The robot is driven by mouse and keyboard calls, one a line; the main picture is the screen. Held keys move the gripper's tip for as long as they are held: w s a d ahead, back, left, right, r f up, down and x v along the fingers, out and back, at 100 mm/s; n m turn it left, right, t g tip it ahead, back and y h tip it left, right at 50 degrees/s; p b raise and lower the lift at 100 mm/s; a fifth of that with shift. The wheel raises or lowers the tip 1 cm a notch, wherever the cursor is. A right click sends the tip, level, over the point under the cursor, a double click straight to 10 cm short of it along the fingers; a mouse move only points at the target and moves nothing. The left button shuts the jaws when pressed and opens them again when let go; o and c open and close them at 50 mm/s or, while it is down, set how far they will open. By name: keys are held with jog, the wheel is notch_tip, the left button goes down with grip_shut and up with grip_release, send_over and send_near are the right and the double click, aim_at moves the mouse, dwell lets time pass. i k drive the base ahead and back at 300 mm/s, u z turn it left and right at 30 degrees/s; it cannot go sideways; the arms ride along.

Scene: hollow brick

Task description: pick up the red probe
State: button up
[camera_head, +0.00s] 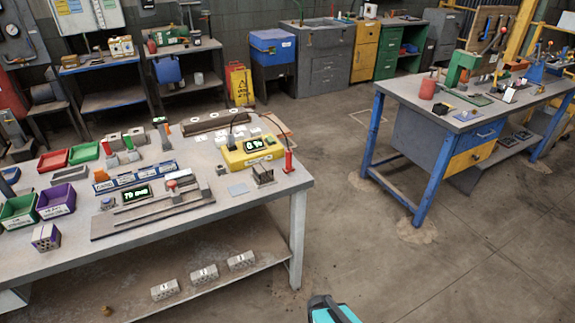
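The red probe (289,162) stands about upright near the right end of the grey workbench (150,243). A thin dark line rises from its top. To its left is a yellow instrument (236,156) with a lit green display. A small dark holder-like part (263,176) sits just in front and to the left of the probe. I cannot tell whether the probe rests in a stand. My gripper's fingertips do not show; only a teal and black piece, apparently of my arm, shows at the bottom edge, well apart from the probe.
The left bench top is crowded with green, red and purple bins (56,200), a rail fixture and small tools. Its shelf holds several hollow bricks. Clear floor (400,262) lies right of the bench, before a blue-legged workbench (410,125).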

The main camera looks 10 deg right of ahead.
aim_at(289, 168)
jog(key=u, duration=0.15)
jog(key=k, duration=0.45)
jog(key=u, duration=1)
jog(key=k, duration=1)
jog(key=u, duration=0.85)
jog(key=i, duration=1.7)
jog(key=z, duration=1.1)
jog(key=i, duration=0.65)
jog(key=z, duration=0.3)
